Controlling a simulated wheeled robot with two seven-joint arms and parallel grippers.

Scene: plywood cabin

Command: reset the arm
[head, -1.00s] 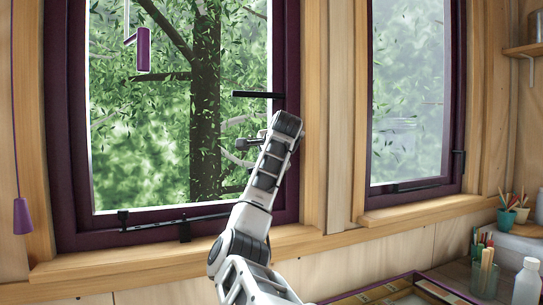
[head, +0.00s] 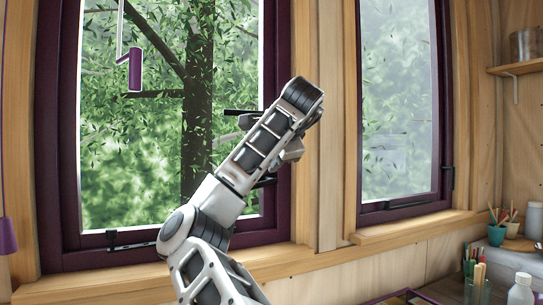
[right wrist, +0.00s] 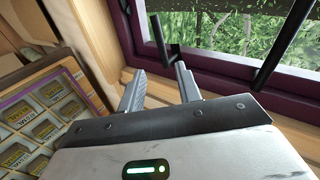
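My white and black arm rises from the bottom of the head view in front of the left window. Its gripper is largely hidden behind the wrist there. In the right wrist view, my right gripper (right wrist: 159,80) has its two grey fingers apart, with nothing visible between them. It hangs over the wooden sill beside the purple window frame (right wrist: 205,68). A black bar (right wrist: 160,36) stands just beyond the fingertips; I cannot tell whether they touch. My left gripper is not in view.
The left window frame (head: 60,160) and wooden sill (head: 285,259) lie close behind the arm. A purple cylinder (head: 135,70) hangs at upper left. At lower right are a pencil cup (head: 477,292), a white bottle (head: 521,290) and a teal pot (head: 496,235). A compartment tray (right wrist: 40,110) lies left in the wrist view.

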